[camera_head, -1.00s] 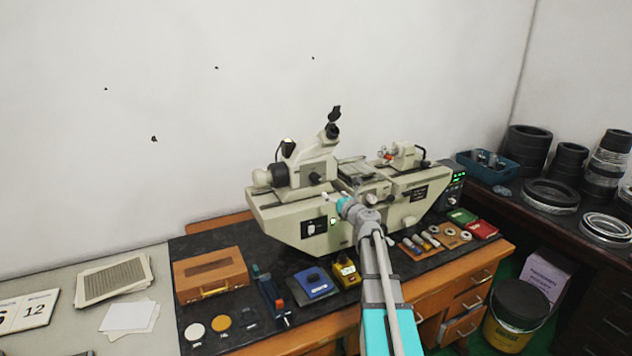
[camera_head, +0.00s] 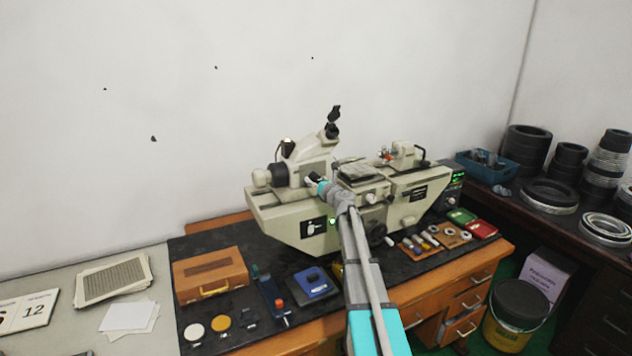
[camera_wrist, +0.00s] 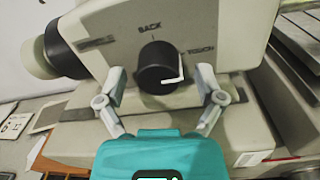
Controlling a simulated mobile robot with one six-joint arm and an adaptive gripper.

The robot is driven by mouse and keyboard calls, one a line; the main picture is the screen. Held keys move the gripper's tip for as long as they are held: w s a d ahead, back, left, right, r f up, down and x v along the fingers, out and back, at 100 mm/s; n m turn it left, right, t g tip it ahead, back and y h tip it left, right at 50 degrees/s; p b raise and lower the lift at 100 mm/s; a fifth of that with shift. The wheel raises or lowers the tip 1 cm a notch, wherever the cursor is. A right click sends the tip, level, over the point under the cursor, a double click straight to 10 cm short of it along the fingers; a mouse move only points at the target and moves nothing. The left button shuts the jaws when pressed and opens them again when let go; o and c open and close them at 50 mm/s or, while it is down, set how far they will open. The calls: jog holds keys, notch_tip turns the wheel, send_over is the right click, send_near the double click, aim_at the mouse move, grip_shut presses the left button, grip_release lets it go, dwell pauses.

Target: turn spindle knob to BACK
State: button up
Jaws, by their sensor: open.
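The black spindle knob (camera_wrist: 156,66) is on the cream face of the measuring machine (camera_head: 290,206). In the wrist view its white pointer line bends toward the right, near the TOUCH label; the BACK label is above the knob. My gripper (camera_wrist: 160,82) is open, with one finger to the left and one to the right of the knob, a little below its middle. I cannot tell whether the fingers touch it.
A round cream part with a black ring (camera_wrist: 58,52) sticks out left of the knob. A wooden box (camera_head: 210,274), a blue block (camera_head: 313,283) and small parts lie on the black mat before the machine. A metal stage (camera_wrist: 300,75) is at the right.

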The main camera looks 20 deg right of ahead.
jog(key=shift+w, duration=0.1)
jog(key=c, duration=1.2)
jog(key=shift+o, duration=0.2)
jog(key=shift+n, duration=0.4)
jog(key=n, duration=1.2)
jog(key=shift+r+p, duration=0.1)
jog(key=shift+p, duration=0.3)
jog(key=shift+n+h, duration=0.3)
jog(key=shift+n, duration=2.1)
jog(key=shift+d, duration=0.1)
